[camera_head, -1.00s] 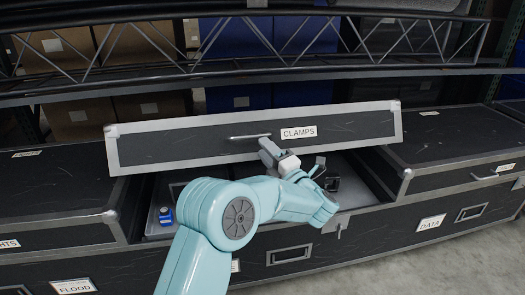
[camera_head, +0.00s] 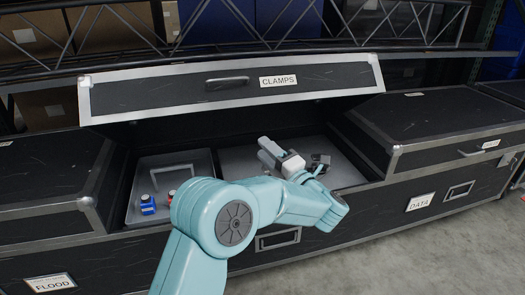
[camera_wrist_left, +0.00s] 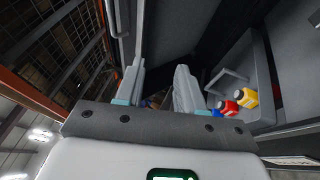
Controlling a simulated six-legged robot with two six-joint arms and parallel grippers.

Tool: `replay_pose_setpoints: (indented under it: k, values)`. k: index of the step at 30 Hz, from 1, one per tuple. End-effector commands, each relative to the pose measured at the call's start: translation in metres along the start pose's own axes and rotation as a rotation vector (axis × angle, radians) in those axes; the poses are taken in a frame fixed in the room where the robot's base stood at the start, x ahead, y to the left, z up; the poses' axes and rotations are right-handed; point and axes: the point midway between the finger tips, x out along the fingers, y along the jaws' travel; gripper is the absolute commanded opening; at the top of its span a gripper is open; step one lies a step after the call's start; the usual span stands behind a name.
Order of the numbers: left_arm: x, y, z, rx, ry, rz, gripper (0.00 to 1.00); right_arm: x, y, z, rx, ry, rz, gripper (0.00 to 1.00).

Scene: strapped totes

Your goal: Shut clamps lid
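The CLAMPS lid (camera_head: 190,96) is a black panel with a silver rim, standing raised above its open case; it bears a white label and a handle (camera_head: 227,81). My left gripper (camera_head: 267,152) is below the lid's front edge and over the case opening, apart from the handle. In the left wrist view the gripper (camera_wrist_left: 160,68) has its two fingers spread with nothing visible between them. The case holds a grey tray (camera_head: 177,158) with a blue item (camera_head: 148,204), and a dark item (camera_head: 320,161) near my gripper. My right gripper is out of view.
A closed black case (camera_head: 440,120) stands to the right, its front marked DATA. Another closed case (camera_head: 40,190) stands to the left, above a FLOOD label. A metal truss (camera_head: 300,30) runs behind the lid. Bare floor (camera_head: 450,250) is at the front right.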

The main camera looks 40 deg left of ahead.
Motion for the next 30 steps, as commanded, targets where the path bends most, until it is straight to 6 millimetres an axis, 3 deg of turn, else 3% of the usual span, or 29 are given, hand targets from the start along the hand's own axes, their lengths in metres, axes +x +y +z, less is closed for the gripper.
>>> replay_pose_setpoints:
  k: [10, 30]
  values:
    - [-0.021, -0.011, 0.002, 0.001, -0.002, -0.001, 0.38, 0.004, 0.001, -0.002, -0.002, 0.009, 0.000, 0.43]
    - [-0.021, -0.010, 0.001, 0.001, 0.000, 0.000, 0.38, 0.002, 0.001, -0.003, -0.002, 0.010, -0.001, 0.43]
